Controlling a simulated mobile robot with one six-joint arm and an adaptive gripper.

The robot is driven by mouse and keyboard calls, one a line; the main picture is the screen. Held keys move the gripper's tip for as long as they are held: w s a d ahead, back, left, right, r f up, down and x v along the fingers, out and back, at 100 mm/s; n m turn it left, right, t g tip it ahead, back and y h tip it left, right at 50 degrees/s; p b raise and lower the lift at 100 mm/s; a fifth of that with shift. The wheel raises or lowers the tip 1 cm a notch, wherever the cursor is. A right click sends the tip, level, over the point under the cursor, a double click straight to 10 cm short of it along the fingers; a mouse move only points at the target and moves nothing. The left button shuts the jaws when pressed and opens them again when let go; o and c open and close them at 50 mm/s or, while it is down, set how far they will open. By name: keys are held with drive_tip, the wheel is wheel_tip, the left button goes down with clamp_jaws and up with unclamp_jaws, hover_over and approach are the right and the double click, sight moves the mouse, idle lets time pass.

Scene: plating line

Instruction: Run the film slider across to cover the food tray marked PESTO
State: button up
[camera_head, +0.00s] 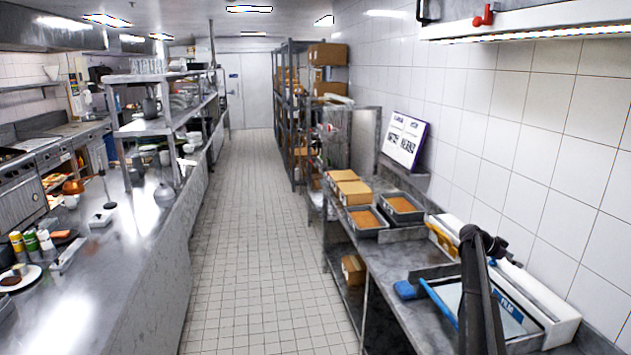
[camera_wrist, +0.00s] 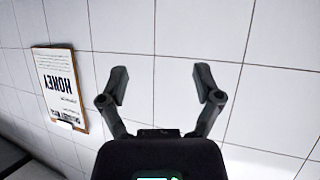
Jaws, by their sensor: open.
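My gripper (camera_wrist: 161,84) is open and empty in the wrist view, its two dark fingers spread in front of the white tiled wall. In the head view my dark arm stands in front of the right bench and hides part of a film unit (camera_head: 556,318), a long white box with a blue FILM label. I cannot tell which part is the film slider. Two metal food trays with orange-brown food, a nearer one (camera_head: 371,233) and a farther one (camera_head: 421,219), stand farther back. No PESTO marking is readable.
A board marked HONEY (camera_wrist: 62,88) is on the wall in the wrist view. In the head view, cardboard boxes (camera_head: 354,193) stand behind the trays, and a printed board (camera_head: 404,140) leans at the wall. The tiled aisle (camera_head: 262,230) is clear. A long steel counter (camera_head: 120,262) runs at left.

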drive_tip(key=s+a+f+n+t+y, duration=0.1)
drive_tip(key=s+a+f+n+y, duration=0.15)
drive_tip(key=a, duration=0.75)
drive_tip(key=s+a+f+n+t+y, duration=0.15)
drive_tip(key=s+a+n, duration=0.25)
drive_tip(key=a, duration=0.6)
drive_tip(key=s+a+f+n+t+y, duration=0.1)
drive_tip(key=s+a+f+n+y, duration=0.15)
drive_tip(key=a, duration=0.75)
drive_tip(key=s+a+f+n+y, duration=0.25)
drive_tip(key=s+a+n, duration=0.25)
drive_tip(key=s+a, duration=0.6)
drive_tip(key=s+a+f+n+y, duration=0.1)
drive_tip(key=s+a+n+y, duration=0.35)
drive_tip(key=a, duration=1.05)
drive_tip(key=s+f+n+h+b, duration=0.1)
drive_tip(key=s+f+b, duration=0.4)
drive_tip(key=f+b, duration=0.5)
drive_tip(key=shift+s+a+g, duration=0.35)
drive_tip(key=shift+s, duration=0.05)
